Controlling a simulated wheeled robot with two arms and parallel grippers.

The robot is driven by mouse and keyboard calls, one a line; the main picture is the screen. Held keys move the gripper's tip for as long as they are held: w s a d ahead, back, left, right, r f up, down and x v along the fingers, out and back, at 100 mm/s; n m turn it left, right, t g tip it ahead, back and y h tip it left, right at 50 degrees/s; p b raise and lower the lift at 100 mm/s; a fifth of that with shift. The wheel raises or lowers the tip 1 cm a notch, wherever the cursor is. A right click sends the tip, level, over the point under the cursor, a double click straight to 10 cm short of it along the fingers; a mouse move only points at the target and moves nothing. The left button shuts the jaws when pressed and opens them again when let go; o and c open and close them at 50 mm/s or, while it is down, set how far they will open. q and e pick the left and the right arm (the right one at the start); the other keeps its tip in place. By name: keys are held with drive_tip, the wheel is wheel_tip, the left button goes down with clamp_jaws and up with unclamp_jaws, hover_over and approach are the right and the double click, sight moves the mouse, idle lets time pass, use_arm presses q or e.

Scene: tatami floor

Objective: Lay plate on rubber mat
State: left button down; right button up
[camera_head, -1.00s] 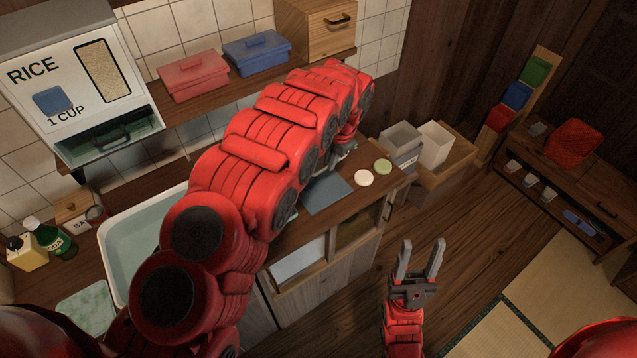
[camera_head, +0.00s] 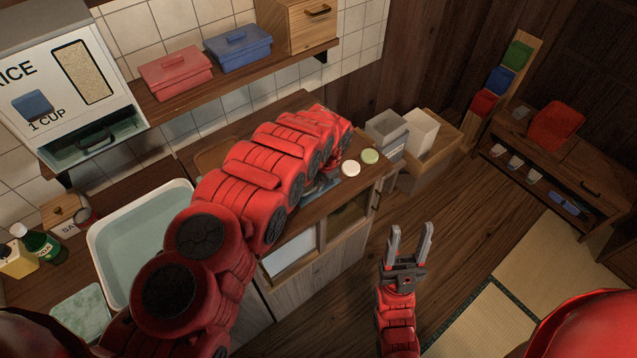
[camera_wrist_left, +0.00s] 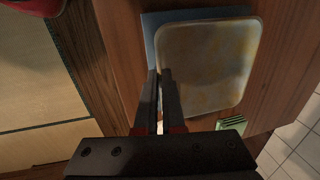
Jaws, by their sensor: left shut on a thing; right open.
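The plate (camera_wrist_left: 208,65) is a pale, speckled rectangle with rounded corners in the left wrist view. My left gripper (camera_wrist_left: 161,85) is shut on its near left edge. The blue-grey rubber mat (camera_wrist_left: 149,25) shows as a strip past the plate's left and far edges. The plate covers most of it, and I cannot tell whether they touch. My right gripper (camera_head: 407,247) is open and empty, in front of the counter.
A white round piece (camera_head: 351,168) and a green one (camera_head: 370,156) lie on the counter. A grey bin (camera_head: 387,132) and white bin (camera_head: 420,130) stand beyond. A wash basin (camera_head: 140,240) is left of my arm. A shelf with red and blue boxes runs above.

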use_arm(q)
drive_tip(key=shift+f, duration=0.6)
drive_tip(key=c, duration=1)
unclamp_jaws()
drive_tip(key=shift+f, duration=0.1)
